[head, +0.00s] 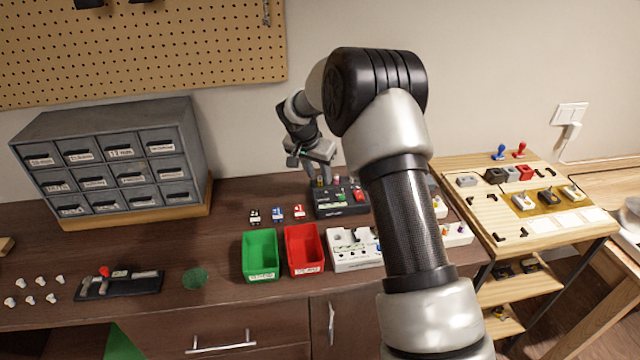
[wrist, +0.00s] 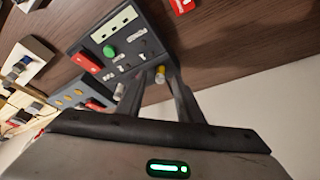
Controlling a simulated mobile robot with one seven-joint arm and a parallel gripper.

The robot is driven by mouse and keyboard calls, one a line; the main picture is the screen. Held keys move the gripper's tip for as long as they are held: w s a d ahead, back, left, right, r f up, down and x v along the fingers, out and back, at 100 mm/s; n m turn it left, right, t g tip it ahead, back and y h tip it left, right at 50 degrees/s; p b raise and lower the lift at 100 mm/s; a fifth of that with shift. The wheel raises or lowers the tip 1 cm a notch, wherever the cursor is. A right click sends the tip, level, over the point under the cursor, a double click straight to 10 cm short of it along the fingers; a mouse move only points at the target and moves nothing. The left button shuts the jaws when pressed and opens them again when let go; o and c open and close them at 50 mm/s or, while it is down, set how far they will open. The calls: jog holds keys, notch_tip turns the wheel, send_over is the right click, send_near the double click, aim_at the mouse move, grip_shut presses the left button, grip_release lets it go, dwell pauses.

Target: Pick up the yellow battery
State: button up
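The yellow battery (wrist: 160,76) stands in a dark test box (wrist: 122,22) and shows between my fingers in the wrist view. My gripper (wrist: 160,68) points at the box, its fingers apart on either side of the battery. I see a gap beside the battery, with no clear contact. In the head view my gripper (head: 319,166) hangs just above the back left of the box (head: 327,211), where small coloured cylinders stand, too small to tell apart.
The box carries a green button (wrist: 110,50) and a red switch (wrist: 88,62). In front stand a green bin (head: 260,276), a red bin (head: 304,271) and a white tray (head: 354,264). Grey drawers (head: 110,155) stand left. The wall is close behind my gripper.

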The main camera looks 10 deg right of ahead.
jog(key=shift+w+d+f, duration=0.1)
jog(key=shift+f, duration=0.2)
grip_shut()
